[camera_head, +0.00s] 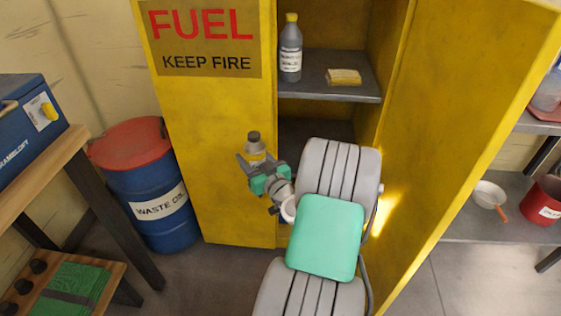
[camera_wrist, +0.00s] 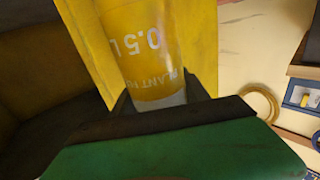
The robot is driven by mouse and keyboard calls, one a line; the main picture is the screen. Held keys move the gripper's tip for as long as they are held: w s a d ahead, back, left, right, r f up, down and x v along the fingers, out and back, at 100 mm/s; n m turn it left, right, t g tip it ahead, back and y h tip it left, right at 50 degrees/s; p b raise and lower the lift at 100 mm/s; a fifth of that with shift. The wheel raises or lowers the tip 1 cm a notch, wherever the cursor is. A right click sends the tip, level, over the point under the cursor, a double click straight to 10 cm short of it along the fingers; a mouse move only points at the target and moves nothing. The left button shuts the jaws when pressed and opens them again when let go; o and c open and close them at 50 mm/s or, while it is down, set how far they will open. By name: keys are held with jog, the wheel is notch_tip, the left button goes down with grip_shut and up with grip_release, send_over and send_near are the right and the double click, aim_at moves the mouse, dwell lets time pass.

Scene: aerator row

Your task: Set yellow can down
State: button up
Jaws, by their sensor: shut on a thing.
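The yellow can (camera_head: 255,154) has a dark grey cap and a yellow band, and stands about upright in my gripper (camera_head: 256,167). In the wrist view the can (camera_wrist: 148,50) is yellow with a pale end and "0.5 L" lettering, seen upside down between the two dark fingers. My gripper is shut on it, in front of the yellow fuel cabinet (camera_head: 213,110), left of its open bay. The can is held in the air, with nothing visible under it. Its lower part is hidden by my gripper in the head view.
On the cabinet's grey shelf (camera_head: 312,91) stand a grey bottle (camera_head: 290,55) with a yellow cap and a yellow pad (camera_head: 343,77). A blue waste oil drum (camera_head: 160,205) with a red lid is at left. A cabinet door (camera_head: 460,110) is open at right. The shelf's front has free room.

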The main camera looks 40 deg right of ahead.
jog(key=s+d+f+m+g+h, duration=0.1)
jog(key=s+d+m+g+h, duration=0.2)
jog(key=d, duration=0.8)
jog(key=s+d+f+m+h, duration=0.15)
jog(key=s+d+h, duration=0.3)
jog(key=d, duration=0.75)
jog(key=s+d+b+x, duration=0.2)
jog(key=d+x, duration=0.1)
jog(key=x, duration=1.5)
notch_tip(320, 180, down, 6)
jog(key=b, duration=0.1)
jog(key=shift+f+m, duration=0.2)
jog(key=shift+m, duration=0.25)
jog(key=shift+d+f+b, duration=0.2)
jog(key=shift+f+b, duration=0.1)
jog(key=shift+b, duration=0.1)
jog(key=shift+r, duration=0.2)
jog(key=shift+f, duration=0.15)
